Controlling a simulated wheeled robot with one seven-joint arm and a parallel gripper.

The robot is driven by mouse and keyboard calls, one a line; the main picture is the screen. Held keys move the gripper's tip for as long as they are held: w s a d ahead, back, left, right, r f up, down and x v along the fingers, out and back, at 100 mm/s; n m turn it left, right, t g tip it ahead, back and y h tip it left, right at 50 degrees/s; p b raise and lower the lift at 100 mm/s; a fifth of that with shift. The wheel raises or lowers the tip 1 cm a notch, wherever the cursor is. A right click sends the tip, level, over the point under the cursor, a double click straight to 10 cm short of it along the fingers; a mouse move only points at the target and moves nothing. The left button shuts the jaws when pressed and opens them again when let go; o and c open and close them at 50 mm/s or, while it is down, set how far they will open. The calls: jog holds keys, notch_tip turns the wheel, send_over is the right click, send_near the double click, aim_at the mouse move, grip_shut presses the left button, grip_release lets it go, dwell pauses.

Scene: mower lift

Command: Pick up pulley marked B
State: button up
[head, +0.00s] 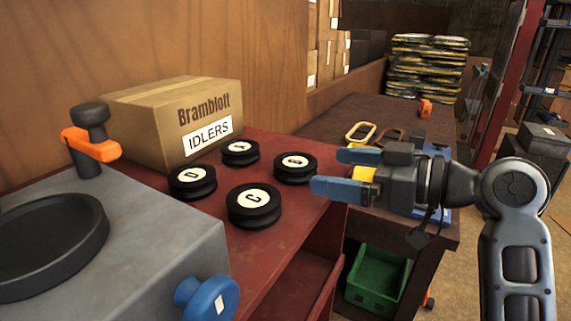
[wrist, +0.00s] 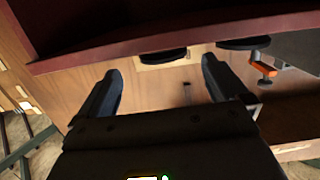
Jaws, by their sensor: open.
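Several black pulleys with white lettered caps lie flat on a red bench top (head: 190,242). The rightmost pulley (head: 295,168) seems to be marked B; its letter is turned and small. Pulley C (head: 254,207) is in front of it, pulley D (head: 192,183) to the left, and another, apparently A (head: 240,153), behind. My gripper (head: 327,171) is open and empty, its blue fingers pointing left, just right of the B pulley and apart from it. In the wrist view, a dark pulley edge (wrist: 162,56) shows ahead between the fingertips (wrist: 161,68); its letter is hidden.
A cardboard box labelled IDLERS (head: 170,118) stands behind the pulleys. A grey machine (head: 130,225) with a blue knob (head: 206,299) fills the front left. A dark table (head: 320,128) and a green bin (head: 376,280) are to the right.

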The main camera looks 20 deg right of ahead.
aim_at(302, 162)
jog(key=x, duration=0.2)
jog(key=p+x, duration=0.1)
jog(key=x, duration=0.2)
jog(key=p+x, duration=0.1)
jog(key=x, duration=0.1)
jog(key=shift+w+a+r, duration=0.1)
jog(key=shift+a+r, duration=0.2)
jog(key=shift+r, duration=0.05)
jog(key=shift+w+a+f, duration=0.1)
jog(key=shift+w+a, duration=0.05)
jog(key=shift+w, duration=0.1)
jog(key=c, duration=1.1)
jog(key=shift+c, duration=0.2)
